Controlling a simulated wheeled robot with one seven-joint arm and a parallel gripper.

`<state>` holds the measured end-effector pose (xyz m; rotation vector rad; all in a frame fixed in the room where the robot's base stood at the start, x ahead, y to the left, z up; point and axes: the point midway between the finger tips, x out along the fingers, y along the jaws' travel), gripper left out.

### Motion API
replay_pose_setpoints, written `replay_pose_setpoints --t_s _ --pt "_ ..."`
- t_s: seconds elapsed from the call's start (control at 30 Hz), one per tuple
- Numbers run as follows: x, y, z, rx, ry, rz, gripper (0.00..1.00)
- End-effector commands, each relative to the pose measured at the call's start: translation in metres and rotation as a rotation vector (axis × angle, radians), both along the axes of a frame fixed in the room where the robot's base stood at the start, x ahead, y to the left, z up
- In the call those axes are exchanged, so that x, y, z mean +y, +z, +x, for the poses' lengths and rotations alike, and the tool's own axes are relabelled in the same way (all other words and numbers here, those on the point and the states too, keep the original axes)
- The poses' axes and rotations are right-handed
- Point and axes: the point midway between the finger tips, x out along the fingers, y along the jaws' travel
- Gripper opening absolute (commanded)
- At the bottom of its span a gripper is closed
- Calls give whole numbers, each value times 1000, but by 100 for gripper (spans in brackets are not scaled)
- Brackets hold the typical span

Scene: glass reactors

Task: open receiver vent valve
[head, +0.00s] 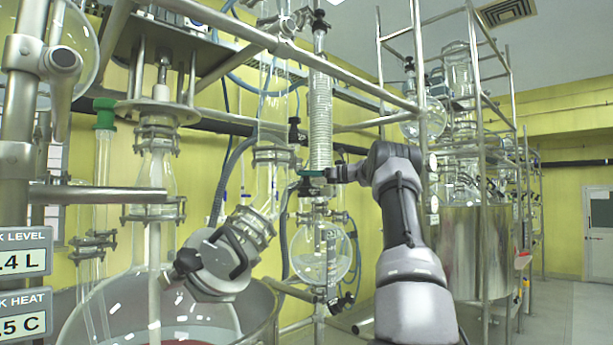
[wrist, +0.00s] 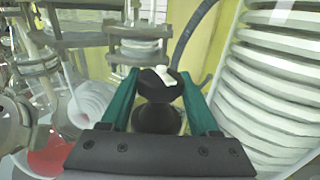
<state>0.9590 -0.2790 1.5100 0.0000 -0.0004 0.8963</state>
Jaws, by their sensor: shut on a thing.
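The valve (wrist: 156,82) shows in the wrist view as a round black knob with a small white lever on top. My gripper (wrist: 160,90) has its two green fingers on either side of the knob and is shut on it. In the head view my gripper (head: 303,173) reaches in from the right, in front of the lower end of a ribbed glass condenser. The knob is too small to make out there. The round glass receiver flask (head: 318,262) hangs below my gripper, with some clear liquid in it.
The ribbed condenser (head: 319,120) stands close to my gripper and fills the right of the wrist view (wrist: 275,75). Metal frame bars (head: 330,68) cross above. A large glass vessel (head: 160,310) stands at lower left. A steel tank (head: 478,250) stands behind my arm.

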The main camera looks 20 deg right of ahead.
Motion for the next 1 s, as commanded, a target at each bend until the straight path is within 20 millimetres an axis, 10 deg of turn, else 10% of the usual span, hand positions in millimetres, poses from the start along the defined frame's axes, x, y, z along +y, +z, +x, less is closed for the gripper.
replay_pose_setpoints --t_s 0.6,0.63,1.0 --pt "-1 1 -1 -2 114 -1 6" --pt "-1 2 -1 -2 114 -1 69" --pt "0 1 -1 -1 94 -1 74"
